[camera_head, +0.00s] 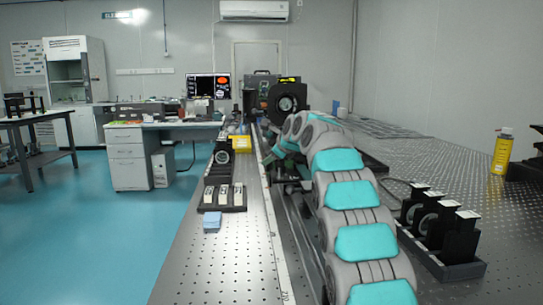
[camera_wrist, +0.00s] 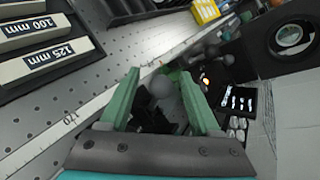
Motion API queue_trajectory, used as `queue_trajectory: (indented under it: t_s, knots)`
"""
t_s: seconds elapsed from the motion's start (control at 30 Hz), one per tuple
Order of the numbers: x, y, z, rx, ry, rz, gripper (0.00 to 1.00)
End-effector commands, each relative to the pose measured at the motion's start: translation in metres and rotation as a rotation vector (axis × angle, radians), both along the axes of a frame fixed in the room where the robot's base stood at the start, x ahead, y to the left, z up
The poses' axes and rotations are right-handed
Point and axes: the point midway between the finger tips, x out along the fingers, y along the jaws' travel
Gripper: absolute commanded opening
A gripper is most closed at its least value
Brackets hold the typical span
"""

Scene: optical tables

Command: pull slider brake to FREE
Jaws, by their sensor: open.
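A grey round knob (camera_wrist: 160,87) shows between the fingers of my gripper (camera_wrist: 161,77) in the wrist view. It looks like the slider brake's handle, but no FREE marking can be read. Dark parts lie below and behind the knob. My green fingers are apart, one on each side of it; I cannot tell whether either touches it. In the head view, my gripper (camera_head: 279,153) is at the far end of my arm, beside the rail, and my arm largely hides the brake and slider.
A black round-aperture mount (camera_head: 286,103) stands just beyond my gripper. A scale (camera_head: 272,235) runs along the table. Labelled blocks (camera_wrist: 40,35) and a yellow box (camera_head: 241,143) lie left. A lens rack (camera_head: 440,250) and yellow bottle (camera_head: 502,153) stand right.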

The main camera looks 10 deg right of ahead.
Motion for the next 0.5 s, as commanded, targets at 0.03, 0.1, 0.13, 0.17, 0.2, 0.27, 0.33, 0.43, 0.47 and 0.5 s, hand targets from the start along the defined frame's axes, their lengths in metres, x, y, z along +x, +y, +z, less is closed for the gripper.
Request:
queue_trajectory:
  t_s: [0.03, 0.1, 0.13, 0.17, 0.2, 0.27, 0.33, 0.43, 0.47, 0.5]
  knots:
    - [0.000, 0.000, 0.000, 0.000, 0.000, 0.000, 0.64]
    - [0.000, 0.000, 0.000, 0.000, 0.000, 0.000, 0.64]
    - [0.000, 0.000, 0.000, 0.000, 0.000, 0.000, 0.64]
    - [0.000, 0.000, 0.000, 0.000, 0.000, 0.000, 0.64]
    - [0.000, -0.001, 0.000, 0.000, 0.000, 0.000, 0.64]
    - [-0.001, -0.001, 0.001, 0.000, -0.001, -0.001, 0.64]
    - [-0.004, -0.002, 0.002, 0.000, -0.001, -0.001, 0.64]
    - [-0.009, -0.003, 0.005, -0.001, 0.001, -0.001, 0.64]
    - [-0.010, -0.004, 0.006, 0.000, 0.001, -0.001, 0.64]
    - [-0.013, -0.005, 0.007, 0.000, 0.001, -0.001, 0.64]
